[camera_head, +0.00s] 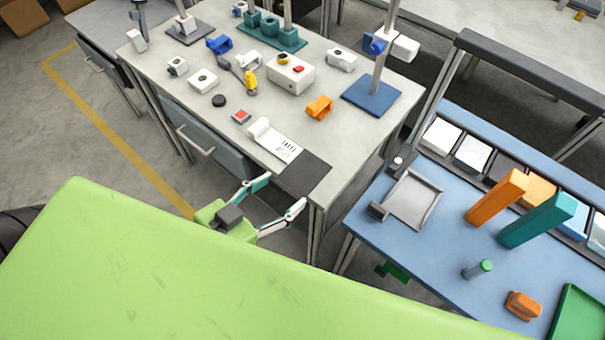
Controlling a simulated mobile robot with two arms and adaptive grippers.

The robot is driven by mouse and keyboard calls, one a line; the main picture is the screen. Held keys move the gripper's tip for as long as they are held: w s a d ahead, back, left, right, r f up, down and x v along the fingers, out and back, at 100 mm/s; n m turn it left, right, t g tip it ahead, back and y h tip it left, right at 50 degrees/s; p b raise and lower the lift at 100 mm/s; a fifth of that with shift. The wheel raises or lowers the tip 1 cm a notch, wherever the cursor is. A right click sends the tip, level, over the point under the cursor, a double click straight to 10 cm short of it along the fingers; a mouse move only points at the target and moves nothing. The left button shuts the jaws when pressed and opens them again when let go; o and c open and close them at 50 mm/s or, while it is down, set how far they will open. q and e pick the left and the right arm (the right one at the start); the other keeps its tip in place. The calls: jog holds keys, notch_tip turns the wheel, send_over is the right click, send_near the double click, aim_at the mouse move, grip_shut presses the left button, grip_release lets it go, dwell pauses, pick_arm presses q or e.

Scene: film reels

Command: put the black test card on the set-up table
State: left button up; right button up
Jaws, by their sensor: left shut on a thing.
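The black test card (303,175) is a flat dark rectangle at the near right corner of the light grey table (180,103). My left gripper (283,193) is at the card's near edge, its two fingers on either side, shut on the card. I cannot tell whether the card lies on the tabletop or is just above it. A blue-topped table (440,232) stands to the right. No label shows which table is the set-up table. My right gripper is not clearly in view.
A printed paper strip (275,140) lies beside the card. An orange block (319,107), a white control box (291,74) and a stand on a blue base (371,95) are behind. The blue table holds a grey tray (412,200) and upright orange (497,198) and teal (538,221) blocks.

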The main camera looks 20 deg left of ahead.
aim_at(295, 178)
pick_arm(q)
jog(key=x, duration=0.4)
jog(key=p+x, duration=0.1)
jog(key=x, duration=0.1)
jog(key=shift+w+a+r, duration=0.15)
jog(key=shift+a+r, duration=0.05)
jog(key=shift+a, duration=0.1)
jog(key=w+f, duration=0.1)
jog(key=f, duration=0.1)
jog(key=w+f, duration=0.1)
jog(key=w+d+f, duration=0.1)
jog(key=w+f, duration=0.1)
jog(key=shift+f, duration=0.35)
jog(key=shift+w+d+f, duration=0.1)
jog(key=shift+f, duration=0.8)
jog(key=shift+w+f, duration=0.15)
jog(key=shift+f, duration=0.8)
jog(key=o, duration=1.1)
jog(key=b+v, duration=0.1)
jog(key=v, duration=1.1)
jog(key=shift+r, duration=0.15)
